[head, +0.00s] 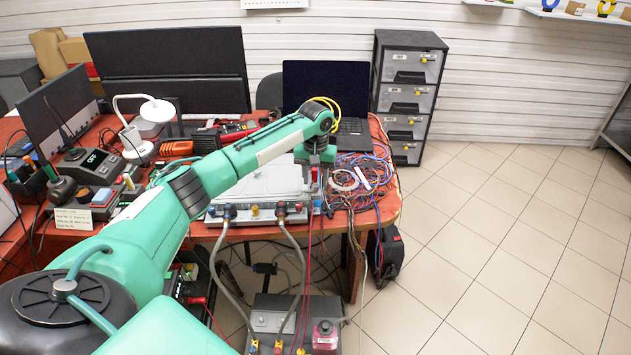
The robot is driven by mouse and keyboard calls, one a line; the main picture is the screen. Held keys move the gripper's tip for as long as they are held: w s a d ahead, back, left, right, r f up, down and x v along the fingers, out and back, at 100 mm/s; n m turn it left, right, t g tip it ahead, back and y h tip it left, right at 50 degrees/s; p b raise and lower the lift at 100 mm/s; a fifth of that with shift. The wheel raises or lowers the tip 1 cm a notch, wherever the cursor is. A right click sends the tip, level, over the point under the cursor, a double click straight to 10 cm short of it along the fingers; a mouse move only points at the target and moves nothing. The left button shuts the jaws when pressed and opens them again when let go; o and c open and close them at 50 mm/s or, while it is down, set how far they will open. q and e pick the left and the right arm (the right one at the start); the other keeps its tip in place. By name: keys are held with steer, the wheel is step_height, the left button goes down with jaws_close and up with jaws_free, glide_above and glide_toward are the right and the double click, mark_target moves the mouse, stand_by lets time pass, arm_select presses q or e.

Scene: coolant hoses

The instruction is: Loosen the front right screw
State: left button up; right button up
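A light grey metal unit (262,186) lies on the red bench, with hose fittings along its front edge. Grey hoses (224,255) run from these fittings down to a dark box on the floor side. My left arm reaches across from the left, and my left gripper (317,184) points down at the unit's right end, beside its front right corner. The screws are too small to make out, and the gripper covers part of that corner. A small red part shows at the gripper. I cannot tell whether its fingers are open or shut. My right gripper is not in view.
A tangle of coloured cables (362,180) lies right of the unit. A laptop (326,88) stands behind it, and a drawer cabinet (408,95) stands at the back. The dark box (292,322) with hose ports is in front below. The tiled floor at right is clear.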

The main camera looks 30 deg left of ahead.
arm_select(q)
steer(key=shift+f, duration=0.9)
steer(key=shift+c, duration=0.4)
